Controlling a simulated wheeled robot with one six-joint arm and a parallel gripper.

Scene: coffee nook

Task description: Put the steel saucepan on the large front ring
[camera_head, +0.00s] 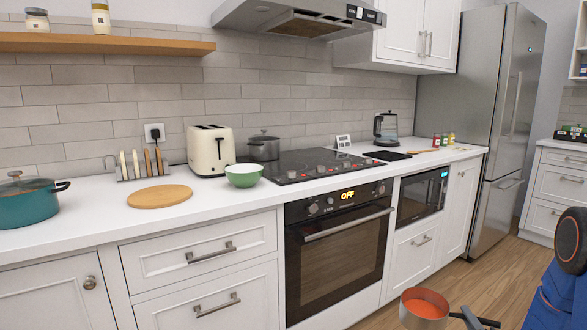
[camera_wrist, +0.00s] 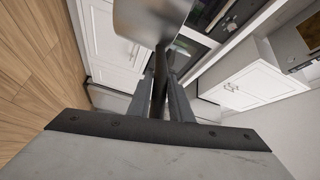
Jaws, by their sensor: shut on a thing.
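The steel saucepan (camera_head: 425,311) is at the bottom right of the head view, low in front of the cabinets and off the counter. It holds an orange-red filling. Its side also shows at the top of the wrist view (camera_wrist: 150,18). My gripper (camera_wrist: 161,78) is shut on the saucepan's dark handle, and the pan looks roughly level. The black hob (camera_head: 325,163) is set in the white counter above the oven, with knobs along its front. The separate rings are hard to make out, and I cannot tell which is the large front one.
A grey lidded pot (camera_head: 263,148) stands at the hob's back left; I cannot tell whether it touches the hob. A green bowl (camera_head: 243,175) sits close to the hob's left edge. A kettle (camera_head: 386,128) and dark mat (camera_head: 388,155) are to its right. A range hood (camera_head: 300,18) hangs above.

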